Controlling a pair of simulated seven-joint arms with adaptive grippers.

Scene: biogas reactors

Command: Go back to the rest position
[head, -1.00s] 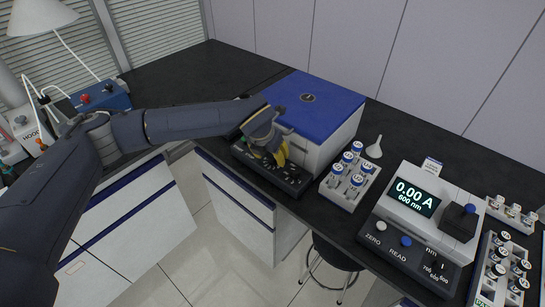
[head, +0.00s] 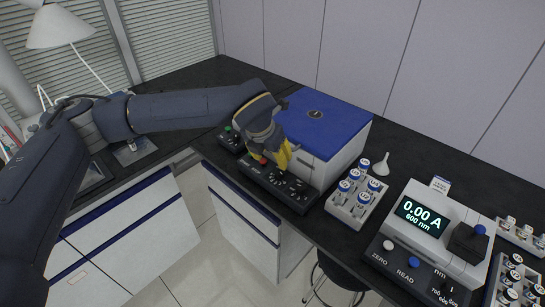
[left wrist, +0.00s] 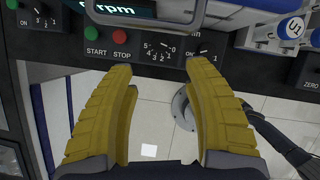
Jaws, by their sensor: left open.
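My left gripper (head: 284,156) reaches in from the left in the head view, over the front control panel of a white box-shaped device with a blue lid (head: 322,118). Its yellow fingers are spread and empty in the left wrist view (left wrist: 162,85). Beyond the fingertips there, the dark control panel (left wrist: 138,48) shows a green START button (left wrist: 91,33), a red STOP button (left wrist: 120,36) and knobs. The fingertips overlap the panel's near edge in that picture; I cannot tell whether they touch it. My right gripper is in neither view.
A rack of capped vials (head: 355,207) and a white funnel (head: 381,163) stand right of the device. A photometer reading 0.00 A (head: 425,217) is further right, beside more vials (head: 511,275). A stool (head: 343,272) is below the counter. The dark counter (head: 185,82) behind my left arm looks clear.

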